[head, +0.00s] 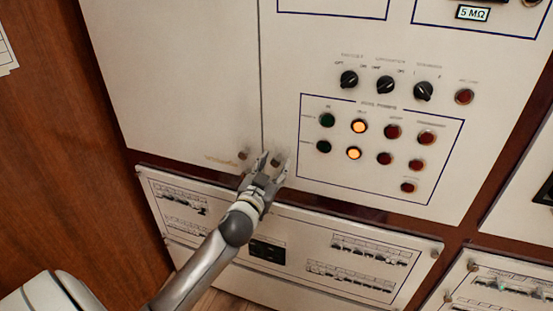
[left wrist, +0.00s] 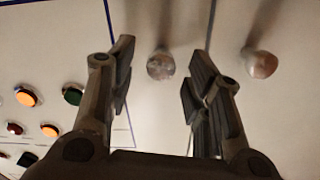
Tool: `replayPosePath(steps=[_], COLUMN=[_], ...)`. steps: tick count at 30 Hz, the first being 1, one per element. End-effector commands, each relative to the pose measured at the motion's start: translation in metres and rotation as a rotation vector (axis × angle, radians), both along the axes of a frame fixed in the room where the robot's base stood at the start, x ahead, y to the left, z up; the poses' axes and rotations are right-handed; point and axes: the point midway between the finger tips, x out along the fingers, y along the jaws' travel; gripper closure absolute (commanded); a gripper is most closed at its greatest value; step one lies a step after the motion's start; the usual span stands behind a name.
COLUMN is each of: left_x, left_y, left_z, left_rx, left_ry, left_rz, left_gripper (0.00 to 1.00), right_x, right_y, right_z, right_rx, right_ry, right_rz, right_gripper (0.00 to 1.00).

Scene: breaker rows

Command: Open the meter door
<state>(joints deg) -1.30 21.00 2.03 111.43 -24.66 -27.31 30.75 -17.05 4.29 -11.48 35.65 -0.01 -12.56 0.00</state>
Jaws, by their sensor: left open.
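Two cream panels meet at a vertical seam in the head view: a plain one (head: 180,80) on the left and one with controls (head: 290,90) on the right. No readable label shows which is the meter door. A small round knob (head: 243,155) sits left of the seam and another (head: 276,163) right of it. My left gripper (head: 273,162) is open at the right knob. In the left wrist view, that knob (left wrist: 161,65) lies between the spread fingers, touching neither. The other knob (left wrist: 261,64) is outside them, to the right. My right gripper is not in view.
Dials (head: 385,85) and lit and dark buttons (head: 358,127) are on the right panel. A lower panel with rows of breakers (head: 350,255) lies beneath my left arm. Brown wood (head: 50,150) borders the panels on the left.

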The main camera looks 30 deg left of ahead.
Motion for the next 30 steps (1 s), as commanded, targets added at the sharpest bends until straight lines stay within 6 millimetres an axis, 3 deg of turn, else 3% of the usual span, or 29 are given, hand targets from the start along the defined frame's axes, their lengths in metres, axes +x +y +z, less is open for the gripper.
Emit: replayPosePath(steps=[7, 18, 29, 30], left_x=[0.023, 0.027, 0.027, 0.027], left_y=[0.006, 0.006, 0.006, 0.006], left_z=[0.001, 0.000, 0.000, 0.000], left_rx=[0.001, 0.001, 0.000, 0.000], left_ry=[-0.001, 0.000, 0.000, 0.000], left_rz=[0.000, -0.001, -0.001, -0.001], left_gripper=[0.54, 0.54, 0.99, 1.00], right_x=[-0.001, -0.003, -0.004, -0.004], right_y=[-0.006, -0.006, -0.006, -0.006], right_z=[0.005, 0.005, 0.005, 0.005], right_rx=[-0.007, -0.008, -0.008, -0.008], right_ry=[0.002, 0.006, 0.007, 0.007], right_rz=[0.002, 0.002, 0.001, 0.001], right_gripper=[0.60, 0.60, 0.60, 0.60])
